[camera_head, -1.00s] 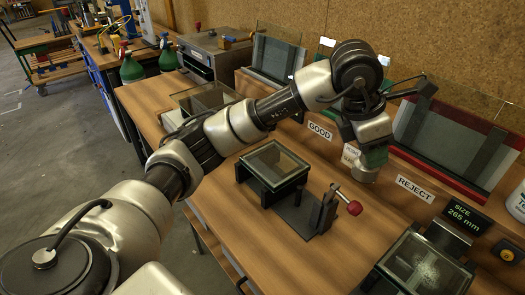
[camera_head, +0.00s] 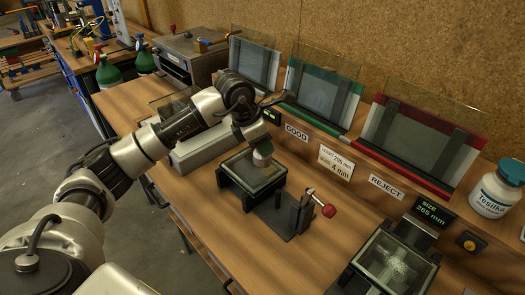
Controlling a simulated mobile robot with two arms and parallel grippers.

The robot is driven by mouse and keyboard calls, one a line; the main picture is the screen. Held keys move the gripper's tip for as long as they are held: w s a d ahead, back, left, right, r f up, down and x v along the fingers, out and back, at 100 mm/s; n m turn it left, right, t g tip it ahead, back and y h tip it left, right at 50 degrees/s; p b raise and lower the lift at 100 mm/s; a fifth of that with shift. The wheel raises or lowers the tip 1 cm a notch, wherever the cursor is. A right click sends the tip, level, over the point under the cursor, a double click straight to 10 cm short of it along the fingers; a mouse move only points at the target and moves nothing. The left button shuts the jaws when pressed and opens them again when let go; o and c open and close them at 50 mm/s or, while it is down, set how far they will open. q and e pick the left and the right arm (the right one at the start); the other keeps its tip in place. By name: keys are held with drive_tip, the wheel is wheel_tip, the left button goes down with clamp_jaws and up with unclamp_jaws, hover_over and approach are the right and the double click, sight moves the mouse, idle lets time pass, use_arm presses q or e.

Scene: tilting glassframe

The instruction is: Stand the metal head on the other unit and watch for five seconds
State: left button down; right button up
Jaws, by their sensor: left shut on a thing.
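My left gripper (camera_head: 257,130) reaches in from the left and is shut on the metal head (camera_head: 262,154), a small pale rounded piece below the jaws. The head is over the far part of the glass on the middle unit (camera_head: 253,177), which has a black frame and a red-knobbed lever (camera_head: 327,209). I cannot tell whether the head touches the glass. Another unit (camera_head: 392,264) at lower right has a glass top with a pale, crazed-looking patch and a display (camera_head: 432,210) reading "SIZE 265 mm". My right gripper is not in view.
Glass panes stand in a green rack (camera_head: 317,118) and a red rack (camera_head: 415,167) at the back. GOOD and REJECT labels mark the ledge. A white jar (camera_head: 496,190) stands at right. Bare wood (camera_head: 310,262) lies between the two units.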

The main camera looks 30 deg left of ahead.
sight(253, 169)
use_arm(q)
wheel_tip(253, 169, down, 3)
drive_tip(key=shift+p, duration=0.6)
drive_tip(key=shift+a+f, duration=0.1)
drive_tip(key=shift+f, duration=0.45)
drive_tip(key=shift+f, duration=0.1)
drive_tip(key=c, duration=0.8)
unclamp_jaws()
